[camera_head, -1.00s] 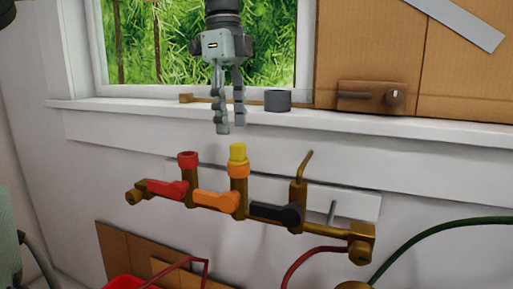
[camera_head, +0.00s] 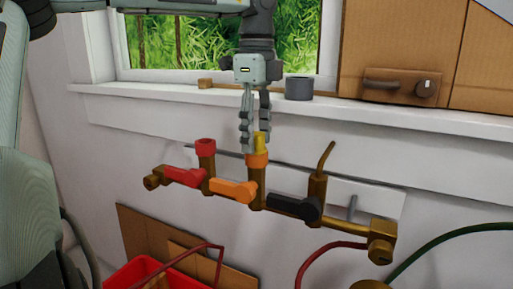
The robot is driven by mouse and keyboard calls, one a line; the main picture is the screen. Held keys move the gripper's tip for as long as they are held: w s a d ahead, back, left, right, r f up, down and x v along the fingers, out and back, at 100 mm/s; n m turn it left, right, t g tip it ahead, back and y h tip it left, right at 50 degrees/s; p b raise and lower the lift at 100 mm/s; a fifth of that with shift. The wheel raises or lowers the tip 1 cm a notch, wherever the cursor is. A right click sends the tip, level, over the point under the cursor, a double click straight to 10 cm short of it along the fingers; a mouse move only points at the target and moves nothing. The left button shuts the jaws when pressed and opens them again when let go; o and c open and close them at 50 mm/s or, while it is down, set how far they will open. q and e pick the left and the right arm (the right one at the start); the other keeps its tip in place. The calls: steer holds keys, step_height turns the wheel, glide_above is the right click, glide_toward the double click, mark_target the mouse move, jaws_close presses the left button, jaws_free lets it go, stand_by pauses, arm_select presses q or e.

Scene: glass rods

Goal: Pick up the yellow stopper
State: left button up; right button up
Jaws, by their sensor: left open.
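The yellow stopper (camera_head: 259,144) stands upright in the orange-collared middle outlet (camera_head: 257,160) of the brass pipe manifold on the wall. My left gripper (camera_head: 254,145) points down at the stopper from above. Its fingers are open and their tips reach the stopper's height, partly covering its left side. I cannot tell whether they touch it. My right gripper is not in view.
The manifold also has a red-collared outlet (camera_head: 206,148), red, orange and black levers (camera_head: 293,207), and a bent brass pipe (camera_head: 325,165). A dark grey cup (camera_head: 299,88) sits on the windowsill. A red crate (camera_head: 135,277) is below.

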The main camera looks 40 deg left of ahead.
arm_select(q)
jaws_close()
steer(key=shift+r, duration=0.1)
stand_by(0.3)
